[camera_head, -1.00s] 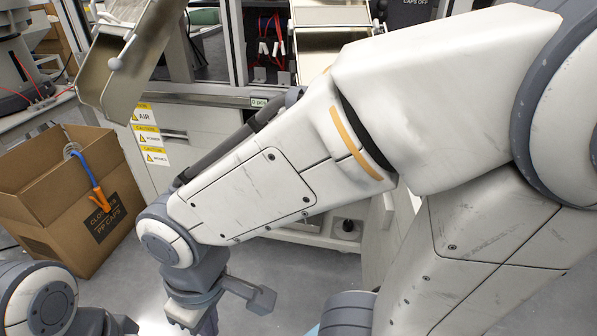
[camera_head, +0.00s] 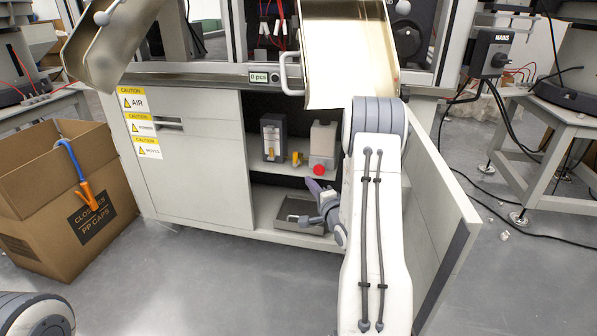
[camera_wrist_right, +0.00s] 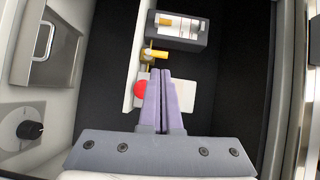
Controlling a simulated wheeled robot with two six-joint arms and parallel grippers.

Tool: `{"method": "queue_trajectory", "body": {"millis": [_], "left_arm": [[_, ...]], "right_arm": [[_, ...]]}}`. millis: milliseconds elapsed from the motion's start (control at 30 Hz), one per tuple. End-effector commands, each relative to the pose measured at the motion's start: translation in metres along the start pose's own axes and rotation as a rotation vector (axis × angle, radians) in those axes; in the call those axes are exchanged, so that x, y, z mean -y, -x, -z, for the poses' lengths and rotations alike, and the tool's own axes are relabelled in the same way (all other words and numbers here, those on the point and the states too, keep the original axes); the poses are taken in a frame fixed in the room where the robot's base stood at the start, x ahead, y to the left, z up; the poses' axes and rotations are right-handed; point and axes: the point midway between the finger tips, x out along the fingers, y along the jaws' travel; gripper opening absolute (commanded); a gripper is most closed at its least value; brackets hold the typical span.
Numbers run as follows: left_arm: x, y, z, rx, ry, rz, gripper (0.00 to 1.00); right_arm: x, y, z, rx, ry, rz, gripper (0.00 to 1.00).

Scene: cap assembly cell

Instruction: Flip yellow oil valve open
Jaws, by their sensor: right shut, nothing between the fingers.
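The yellow oil valve (camera_head: 296,158) is on the upper shelf inside the open cabinet, between a grey unit and a white container. In the right wrist view its yellow handle (camera_wrist_right: 156,54) points sideways to the right from a small brass body. My right gripper (camera_head: 314,188) reaches into the cabinet, below and slightly right of the valve in the head view. Its purple fingers (camera_wrist_right: 164,74) are shut together and empty, with their tips just short of the handle in the right wrist view. Contact cannot be told. My left gripper is out of view.
A grey unit with a glass tube (camera_wrist_right: 180,27) stands beside the valve. A white container (camera_head: 324,140) with a red knob (camera_head: 319,170) is on the other side. The open cabinet door (camera_head: 440,215) stands right of my arm.

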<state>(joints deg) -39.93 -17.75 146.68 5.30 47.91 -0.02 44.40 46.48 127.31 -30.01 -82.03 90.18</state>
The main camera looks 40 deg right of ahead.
Motion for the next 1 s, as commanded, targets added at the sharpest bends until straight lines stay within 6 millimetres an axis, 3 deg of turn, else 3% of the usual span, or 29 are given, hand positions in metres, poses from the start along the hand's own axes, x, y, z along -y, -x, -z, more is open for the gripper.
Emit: {"method": "queue_trajectory", "body": {"millis": [133, 567, 667, 1000], "left_arm": [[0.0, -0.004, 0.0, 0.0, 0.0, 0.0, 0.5], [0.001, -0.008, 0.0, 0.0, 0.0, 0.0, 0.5], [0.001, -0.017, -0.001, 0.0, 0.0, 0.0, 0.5], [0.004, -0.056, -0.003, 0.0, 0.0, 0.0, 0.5]], "right_arm": [[-0.004, 0.006, 0.015, -0.02, -0.053, 0.044, 0.0], [-0.004, -0.002, 0.014, -0.017, -0.05, 0.048, 0.0], [-0.004, -0.015, 0.014, -0.018, -0.049, 0.049, 0.0], [-0.004, -0.087, 0.015, -0.018, -0.049, 0.05, 0.0]]}}
